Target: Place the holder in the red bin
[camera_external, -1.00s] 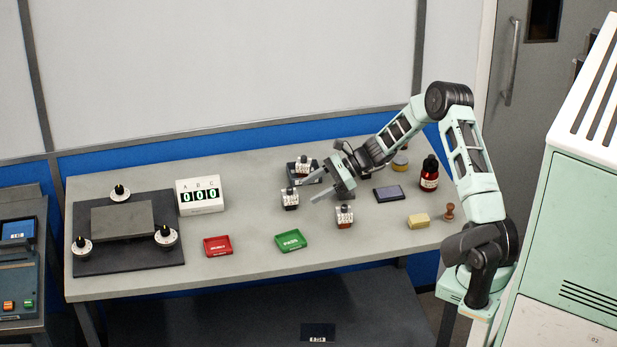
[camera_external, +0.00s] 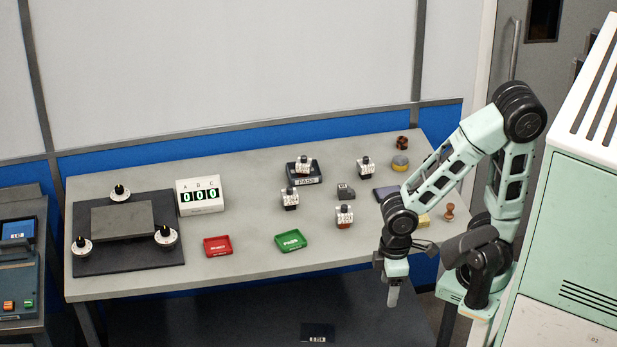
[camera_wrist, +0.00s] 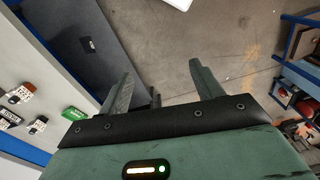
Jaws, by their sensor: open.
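The red bin (camera_external: 217,246) is a shallow tray near the table's front edge and appears empty. Several small white-labelled, dark-topped pieces look like holders: one stands by the dark PASS stand (camera_external: 306,180), one left of centre (camera_external: 290,199), one with a reddish base (camera_external: 344,216), and one farther back right (camera_external: 365,167). I cannot tell which is the task's holder. My gripper (camera_external: 393,292) hangs beyond the table's front right edge, away from all of them. In the wrist view my gripper (camera_wrist: 158,75) has its fingers apart with nothing between them.
A green tray (camera_external: 291,241) lies right of the red bin. A counter box (camera_external: 200,196) and a black board (camera_external: 86,257) with several dials occupy the left. A small grey block (camera_external: 345,190) sits among the pieces. Table between board and red bin is clear.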

